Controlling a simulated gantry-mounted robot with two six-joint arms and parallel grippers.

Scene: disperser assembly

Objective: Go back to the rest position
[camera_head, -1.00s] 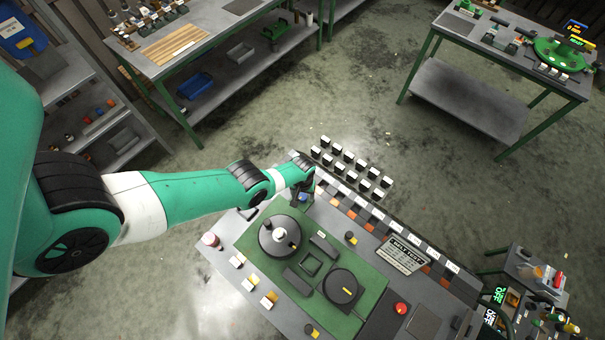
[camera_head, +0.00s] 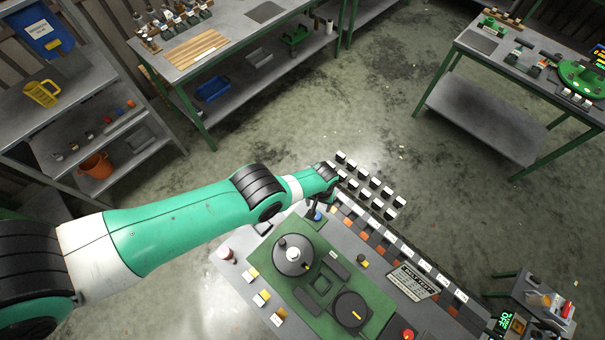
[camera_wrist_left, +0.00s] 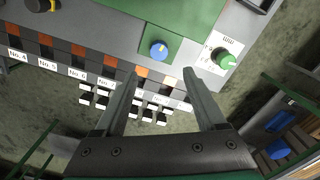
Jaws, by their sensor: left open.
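My left arm comes in from the left in the head view and reaches over the workbench. My left gripper (camera_head: 314,207) is near the bench's far left corner, by a blue knob (camera_head: 318,216). In the left wrist view my left gripper (camera_wrist_left: 160,78) has its two fingers spread apart with nothing between them. The blue knob (camera_wrist_left: 158,49) shows beyond the fingertips on a small green plate. My right gripper is in neither view.
The workbench holds a green panel (camera_head: 325,252) with round dials, a red button (camera_head: 407,334) and a row of labelled slots. Shelving (camera_head: 85,95) stands at left, tables behind. Open floor lies between.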

